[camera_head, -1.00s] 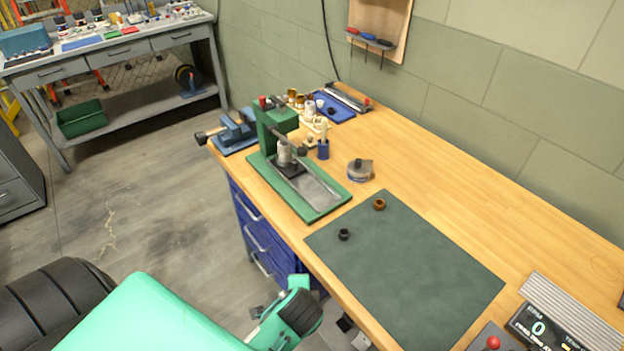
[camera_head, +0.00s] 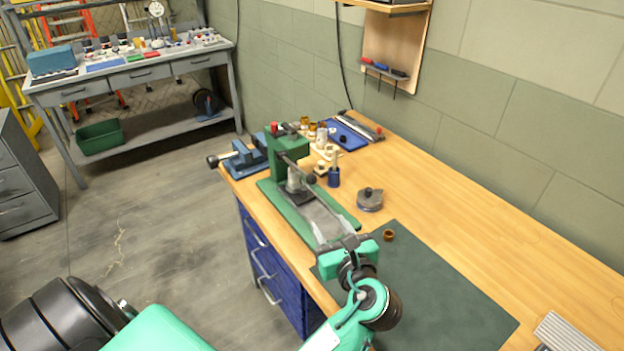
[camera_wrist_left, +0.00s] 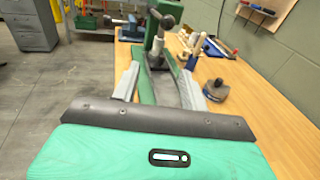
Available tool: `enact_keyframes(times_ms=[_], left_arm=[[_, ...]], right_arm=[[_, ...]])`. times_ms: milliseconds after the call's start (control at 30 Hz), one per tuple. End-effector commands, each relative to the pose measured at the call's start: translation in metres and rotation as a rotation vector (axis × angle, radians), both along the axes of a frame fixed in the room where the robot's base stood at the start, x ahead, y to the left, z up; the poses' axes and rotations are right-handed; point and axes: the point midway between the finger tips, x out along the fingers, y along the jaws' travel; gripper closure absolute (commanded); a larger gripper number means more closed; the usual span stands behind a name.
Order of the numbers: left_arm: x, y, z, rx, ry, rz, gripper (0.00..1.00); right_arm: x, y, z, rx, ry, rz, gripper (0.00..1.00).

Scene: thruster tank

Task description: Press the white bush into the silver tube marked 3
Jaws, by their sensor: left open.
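The green arbor press (camera_head: 287,150) stands on the bench; it also shows in the wrist view (camera_wrist_left: 186,80). A silver cylindrical piece (camera_head: 296,180) stands upright under its ram; I cannot read a mark on it. My left gripper (camera_head: 325,225) is open and empty over the front of the press base. In the wrist view its fingers (camera_wrist_left: 160,88) point at the press, apart from the silver piece. Small white and silver parts (camera_head: 322,135) stand behind the press; I cannot tell which is the white bush. My right gripper is not in view.
A blue vise (camera_head: 248,156) sits left of the press.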

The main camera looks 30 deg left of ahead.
Motion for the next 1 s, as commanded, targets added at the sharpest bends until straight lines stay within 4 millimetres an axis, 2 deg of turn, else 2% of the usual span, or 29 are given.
enact_keyframes(times_ms=[133, 367, 800, 1000], left_arm=[[0.005, -0.006, 0.022, 0.139, 0.052, 0.013, 0.56], [0.013, 0.003, 0.029, 0.182, 0.070, 0.019, 0.56], [0.065, 0.075, 0.029, 0.180, 0.069, 0.019, 0.56], [0.081, 0.096, 0.028, 0.177, 0.070, 0.018, 0.56]], right_arm=[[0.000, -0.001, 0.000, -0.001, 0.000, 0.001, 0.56], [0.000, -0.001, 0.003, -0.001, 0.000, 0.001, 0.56], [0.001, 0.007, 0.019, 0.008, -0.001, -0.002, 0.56], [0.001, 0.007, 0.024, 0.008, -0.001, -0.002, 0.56]])
